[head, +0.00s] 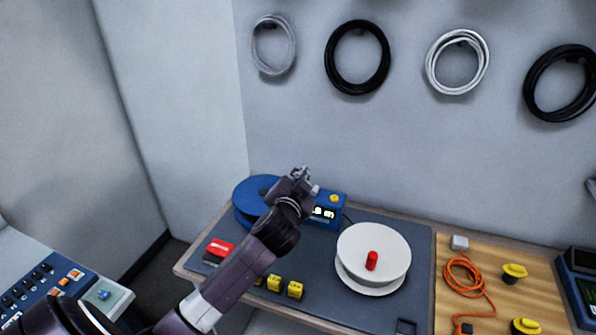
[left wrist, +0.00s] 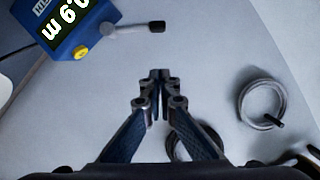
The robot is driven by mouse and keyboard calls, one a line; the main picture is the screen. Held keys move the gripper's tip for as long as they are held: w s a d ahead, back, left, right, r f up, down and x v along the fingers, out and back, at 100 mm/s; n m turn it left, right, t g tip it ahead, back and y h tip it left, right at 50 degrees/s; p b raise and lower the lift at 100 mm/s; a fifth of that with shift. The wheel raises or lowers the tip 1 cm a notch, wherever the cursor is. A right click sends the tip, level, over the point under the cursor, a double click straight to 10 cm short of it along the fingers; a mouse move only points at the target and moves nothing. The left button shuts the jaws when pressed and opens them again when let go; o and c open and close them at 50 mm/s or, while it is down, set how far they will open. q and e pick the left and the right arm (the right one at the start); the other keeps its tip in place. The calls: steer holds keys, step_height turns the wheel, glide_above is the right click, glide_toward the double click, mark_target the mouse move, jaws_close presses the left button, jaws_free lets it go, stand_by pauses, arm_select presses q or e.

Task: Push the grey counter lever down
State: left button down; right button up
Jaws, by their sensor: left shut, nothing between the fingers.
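The blue counter (head: 325,212) with a lit display and a yellow knob stands at the back of the grey mat; in the left wrist view it is at upper left (left wrist: 82,14). Its grey lever (left wrist: 128,29) with a black tip sticks out sideways from the counter in that view. In the head view I cannot clearly make out the lever beside my gripper. My left gripper (head: 301,172) is shut and empty, raised near the counter. In the left wrist view its fingertips (left wrist: 160,74) appear just below the lever's black tip, with a gap between them in the picture.
A blue reel (head: 252,200) stands left of the counter, partly behind my arm. A white spool (head: 375,247) with a red knob stands at the front right. Yellow blocks (head: 295,290) and red pieces (head: 220,247) lie near my arm. Cable coils (head: 357,58) hang on the wall.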

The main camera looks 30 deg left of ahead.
arm_select(q)
steer(key=w+a+f+p, duration=0.2)
steer(key=w+a+f, duration=0.2)
steer(key=shift+a+f, duration=0.15)
steer(key=shift+a, duration=0.05)
arm_select(e)
steer(key=shift+s+a+r, duration=0.2)
steer(key=shift+r, duration=0.4)
steer(key=shift+s+a+r, duration=0.15)
steer(key=shift+s+r, duration=0.05)
steer(key=shift+r, duration=0.4)
arm_select(q)
steer(key=shift+w, duration=0.15)
arm_select(e)
steer(key=shift+d, duration=0.2)
arm_select(q)
steer(key=shift+w, duration=0.1)
arm_select(e)
steer(key=shift+f, duration=0.15)
